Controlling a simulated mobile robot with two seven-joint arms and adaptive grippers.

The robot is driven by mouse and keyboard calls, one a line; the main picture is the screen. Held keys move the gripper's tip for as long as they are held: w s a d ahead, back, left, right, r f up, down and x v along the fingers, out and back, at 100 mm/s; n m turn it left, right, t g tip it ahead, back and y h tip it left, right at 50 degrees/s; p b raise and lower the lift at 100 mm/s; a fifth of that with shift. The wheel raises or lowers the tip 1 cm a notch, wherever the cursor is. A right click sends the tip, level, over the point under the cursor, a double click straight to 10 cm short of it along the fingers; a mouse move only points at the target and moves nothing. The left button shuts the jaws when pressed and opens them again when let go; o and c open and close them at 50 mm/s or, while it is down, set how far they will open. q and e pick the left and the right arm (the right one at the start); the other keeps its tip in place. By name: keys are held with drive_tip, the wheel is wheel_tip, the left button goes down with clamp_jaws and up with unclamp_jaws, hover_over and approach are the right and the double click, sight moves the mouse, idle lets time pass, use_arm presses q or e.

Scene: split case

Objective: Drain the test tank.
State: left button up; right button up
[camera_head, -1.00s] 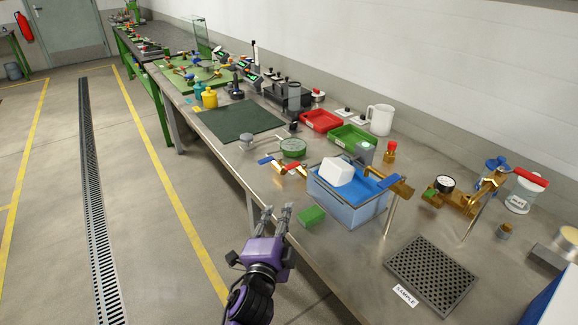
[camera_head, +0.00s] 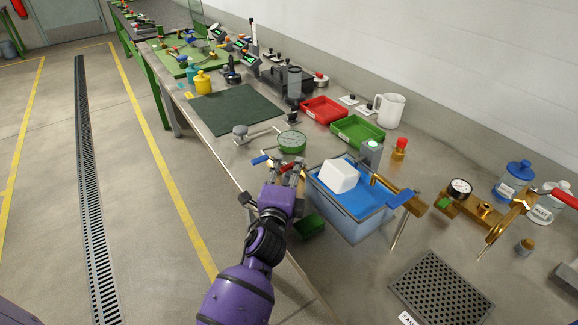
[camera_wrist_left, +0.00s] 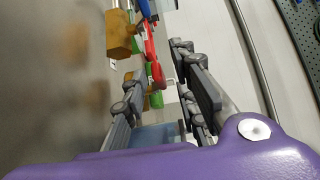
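The test tank (camera_head: 345,222) is a clear, blue-tinted box on the bench, holding blue liquid and a white block (camera_head: 338,175). A brass valve with a blue handle (camera_head: 401,198) sits at its right side. At its left are a blue lever (camera_head: 260,160) and a red lever (camera_head: 288,168), the red one partly hidden by my left gripper (camera_head: 284,172). In the left wrist view, a red handle (camera_wrist_left: 152,65) and brass body (camera_wrist_left: 118,35) lie beyond the spread fingers (camera_wrist_left: 160,85). The left gripper is open, with nothing clearly held. My right gripper is out of view.
A green block (camera_head: 310,226) lies below my left arm. A perforated plate (camera_head: 440,288) lies at front right. The dark green mat (camera_head: 235,108) is bare.

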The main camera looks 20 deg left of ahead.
use_arm(q)
drive_tip(key=shift+w+a, duration=0.1)
drive_tip(key=shift+w, duration=0.55)
clamp_jaws()
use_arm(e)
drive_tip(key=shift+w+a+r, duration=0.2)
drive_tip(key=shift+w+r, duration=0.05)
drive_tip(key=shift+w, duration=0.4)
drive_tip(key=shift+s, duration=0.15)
